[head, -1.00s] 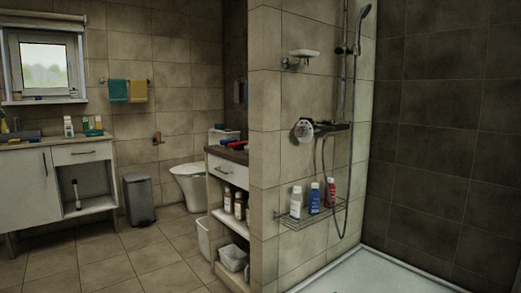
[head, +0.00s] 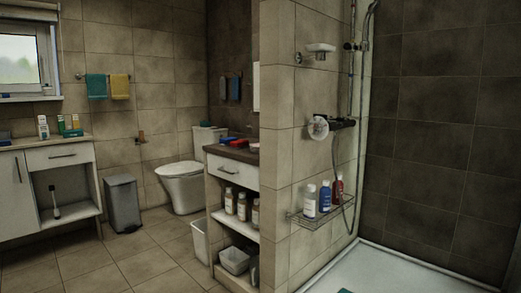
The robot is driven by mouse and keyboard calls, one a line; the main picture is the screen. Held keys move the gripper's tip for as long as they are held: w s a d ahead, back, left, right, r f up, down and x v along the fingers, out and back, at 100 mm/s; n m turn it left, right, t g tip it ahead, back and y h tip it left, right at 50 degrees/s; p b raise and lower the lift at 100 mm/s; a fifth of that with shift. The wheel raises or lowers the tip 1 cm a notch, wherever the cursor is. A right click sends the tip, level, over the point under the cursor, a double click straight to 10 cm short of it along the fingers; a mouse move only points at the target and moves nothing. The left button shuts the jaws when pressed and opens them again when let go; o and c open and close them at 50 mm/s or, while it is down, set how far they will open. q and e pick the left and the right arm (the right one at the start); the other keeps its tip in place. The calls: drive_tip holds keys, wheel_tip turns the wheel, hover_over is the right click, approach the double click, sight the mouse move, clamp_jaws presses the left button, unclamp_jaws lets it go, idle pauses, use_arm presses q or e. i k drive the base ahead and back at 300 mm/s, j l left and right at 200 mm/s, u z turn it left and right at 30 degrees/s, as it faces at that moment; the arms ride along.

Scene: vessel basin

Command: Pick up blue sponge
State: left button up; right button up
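A small blue item (head: 228,139), which may be the blue sponge, lies on the dark top of the shelf cabinet (head: 240,151) beside the partition wall, next to a red item (head: 236,144). It is too small to be sure what it is. Another bluish item (head: 5,136) sits at the left end of the left counter and is cut by the frame edge. A teal item (head: 345,291) just shows at the bottom edge, on the shower floor. Neither of my grippers is in view.
A tiled partition wall (head: 290,120) separates the cabinet from the shower tray (head: 390,272). A wire rack (head: 318,222) with bottles sticks out from it. A toilet (head: 184,186), a grey bin (head: 123,203) and a left vanity (head: 60,160) stand behind. The tiled floor (head: 150,250) in front is clear.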

sight(226, 142)
drive_tip(key=i+j+z, duration=0.2)
drive_tip(key=i+j, duration=0.15)
drive_tip(key=j, duration=0.3)
drive_tip(key=i+j+z, duration=0.1)
drive_tip(key=j, duration=0.2)
drive_tip(key=i+j+z, duration=0.15)
drive_tip(key=j, duration=0.2)
drive_tip(key=i+j+z, duration=0.1)
drive_tip(key=j, duration=0.3)
drive_tip(key=i, duration=0.1)
